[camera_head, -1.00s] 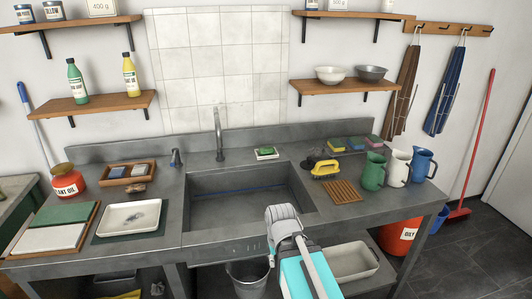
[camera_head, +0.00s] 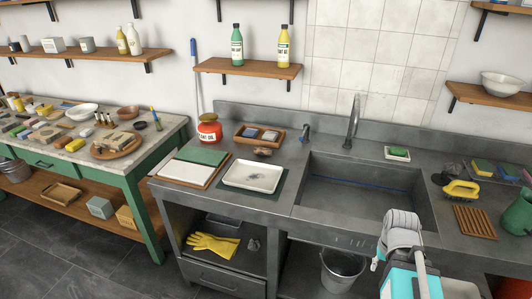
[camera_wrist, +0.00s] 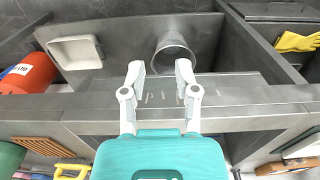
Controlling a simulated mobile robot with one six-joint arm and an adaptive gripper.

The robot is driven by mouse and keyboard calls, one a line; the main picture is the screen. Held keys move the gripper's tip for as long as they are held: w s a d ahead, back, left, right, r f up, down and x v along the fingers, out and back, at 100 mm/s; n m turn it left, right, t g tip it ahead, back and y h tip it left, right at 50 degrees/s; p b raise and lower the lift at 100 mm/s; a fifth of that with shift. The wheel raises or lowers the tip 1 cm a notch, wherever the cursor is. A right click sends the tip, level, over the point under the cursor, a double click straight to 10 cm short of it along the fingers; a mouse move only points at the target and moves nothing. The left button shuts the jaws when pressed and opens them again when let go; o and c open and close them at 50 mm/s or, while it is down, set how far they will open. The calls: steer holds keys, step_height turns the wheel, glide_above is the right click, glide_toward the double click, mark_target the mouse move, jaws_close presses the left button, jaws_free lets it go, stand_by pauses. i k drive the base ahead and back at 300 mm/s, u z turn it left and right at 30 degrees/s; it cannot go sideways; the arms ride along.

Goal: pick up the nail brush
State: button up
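A small brown brush-like thing (camera_head: 262,152) lies on the grey counter between the wooden tray and the white tray; it may be the nail brush, but it is too small to be sure. A yellow-handled brush (camera_head: 461,190) sits on the counter right of the sink. It also shows at the bottom of the wrist view (camera_wrist: 72,171). My gripper (camera_head: 398,232) is in front of the sink's front edge, away from both brushes. In the wrist view its two fingers (camera_wrist: 160,76) stand apart with nothing between them.
The sink (camera_head: 360,200) is empty. Beside it are a white tray (camera_head: 253,187), a wooden rack (camera_head: 474,221) and a green jug (camera_head: 519,212). A metal bucket (camera_head: 341,272) stands below. A green table (camera_head: 150,181) full of small things is at left.

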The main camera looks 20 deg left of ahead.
mark_target(259, 151)
steer(key=u, duration=2.9)
steer(key=i, duration=1.5)
steer(key=u, duration=0.1)
